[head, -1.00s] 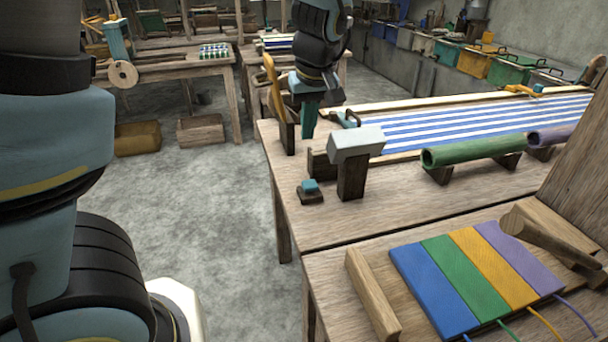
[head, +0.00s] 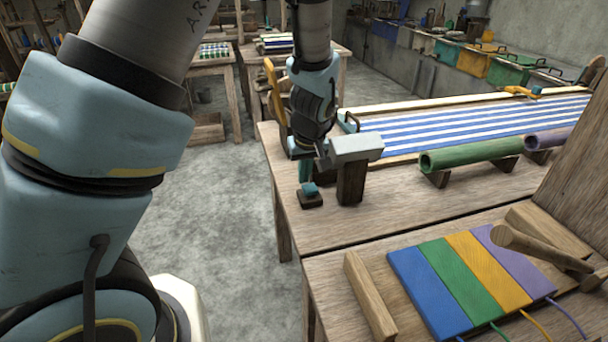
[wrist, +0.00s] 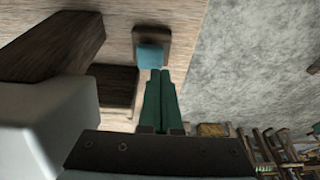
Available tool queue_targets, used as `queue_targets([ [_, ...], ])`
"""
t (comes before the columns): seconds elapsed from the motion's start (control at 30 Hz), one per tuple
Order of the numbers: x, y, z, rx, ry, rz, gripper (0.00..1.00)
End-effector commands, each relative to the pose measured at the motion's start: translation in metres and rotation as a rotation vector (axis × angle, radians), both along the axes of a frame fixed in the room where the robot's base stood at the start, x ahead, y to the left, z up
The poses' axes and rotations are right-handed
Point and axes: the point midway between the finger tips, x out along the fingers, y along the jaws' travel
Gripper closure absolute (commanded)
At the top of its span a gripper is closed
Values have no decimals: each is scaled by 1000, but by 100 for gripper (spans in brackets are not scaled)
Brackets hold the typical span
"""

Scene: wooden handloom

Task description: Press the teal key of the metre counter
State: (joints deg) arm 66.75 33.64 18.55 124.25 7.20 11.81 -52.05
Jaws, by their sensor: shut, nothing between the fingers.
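The teal key (head: 310,188) sits on a small dark block (head: 311,201) at the left edge of the wooden table, beside the metre counter (head: 354,148), a grey box on a dark post. My gripper (head: 305,172) is shut and empty, pointing down just behind and above the key in the head view. In the wrist view, my gripper's green fingers (wrist: 157,75) lie together with their tips right at the near edge of the teal key (wrist: 151,55). Whether the tips touch it, I cannot tell. The counter's grey box (wrist: 50,130) fills the wrist view's lower left.
The counter's post (head: 350,183) stands close on the right of the key. A green roll (head: 465,154) and a blue-and-white striped cloth (head: 450,125) lie farther right. The floor (head: 230,190) left of the table is clear.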

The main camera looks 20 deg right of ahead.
Motion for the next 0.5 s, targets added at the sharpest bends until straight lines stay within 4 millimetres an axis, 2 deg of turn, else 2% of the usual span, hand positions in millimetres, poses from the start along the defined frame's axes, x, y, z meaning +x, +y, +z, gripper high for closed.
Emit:
queue_targets([
  [0.2,0,1,-11,1,0,1,100],
  [0.5,0,0,-12,1,0,1,100],
])
